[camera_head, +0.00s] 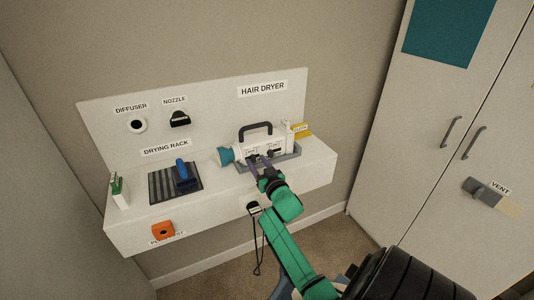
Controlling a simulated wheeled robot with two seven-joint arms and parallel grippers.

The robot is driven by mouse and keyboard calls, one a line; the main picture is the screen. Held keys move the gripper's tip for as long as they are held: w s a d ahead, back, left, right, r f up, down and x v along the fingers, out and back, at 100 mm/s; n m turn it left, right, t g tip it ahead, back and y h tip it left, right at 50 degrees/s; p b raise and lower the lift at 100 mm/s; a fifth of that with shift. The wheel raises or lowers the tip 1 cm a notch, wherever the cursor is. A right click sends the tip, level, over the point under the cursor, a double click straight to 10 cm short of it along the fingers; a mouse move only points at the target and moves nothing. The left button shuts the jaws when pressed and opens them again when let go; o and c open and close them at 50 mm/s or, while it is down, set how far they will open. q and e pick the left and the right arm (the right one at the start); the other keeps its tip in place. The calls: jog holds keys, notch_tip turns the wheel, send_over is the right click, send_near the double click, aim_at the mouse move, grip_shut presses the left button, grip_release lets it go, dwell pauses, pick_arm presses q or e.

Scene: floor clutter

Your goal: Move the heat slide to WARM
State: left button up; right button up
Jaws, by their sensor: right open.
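The hair dryer (259,142) is a white body with a black top handle and a teal nozzle end at its left, set in a grey tray (291,156) on the white shelf. Small dark controls (274,153) show on its front face; they are too small to tell which is the heat slide or how it is set. My right gripper (257,163) is open at the dryer's front, with its fingers pointing at the lower front face. Whether they touch it cannot be told. The fingers and wrist cover part of the front. My left gripper is not in view.
On the shelf (222,197) are a drying rack mat (160,187) with a blue brush (183,175), and a white and green box (119,190) at the left end. An orange block (163,231) and a black cord loop (258,255) are at the shelf front. A cabinet (420,130) stands right.

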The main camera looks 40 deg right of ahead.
jog(key=b+v, duration=0.1)
jog(key=v, duration=1.2)
